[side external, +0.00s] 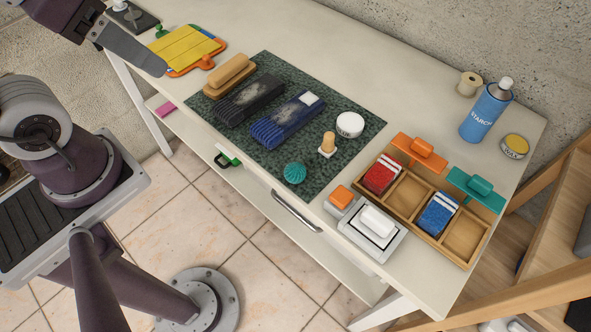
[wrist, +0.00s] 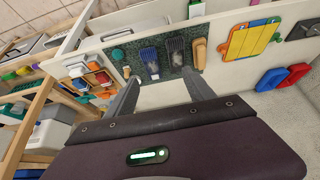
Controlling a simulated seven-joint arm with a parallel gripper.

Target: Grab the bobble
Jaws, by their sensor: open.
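The bobble seems to be the teal ribbed ball (side external: 295,173), resting near the front edge of the dark green speckled mat (side external: 338,158) on the cream table. In the wrist view a small teal shape (wrist: 117,54), probably the same ball, shows left of the blue brush. My gripper (side external: 150,62) is high at the upper left in the side view, far from the ball, near the yellow board. In the wrist view its two fingers (wrist: 160,88) are spread apart with nothing between them.
On the mat are a black brush (side external: 249,98), a blue brush (side external: 285,120), a small wooden-knobbed piece (side external: 327,146) and a white round tin (side external: 350,125). A wooden divided tray (side external: 462,241) and blue spray can (side external: 486,113) stand right. The table behind the mat is clear.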

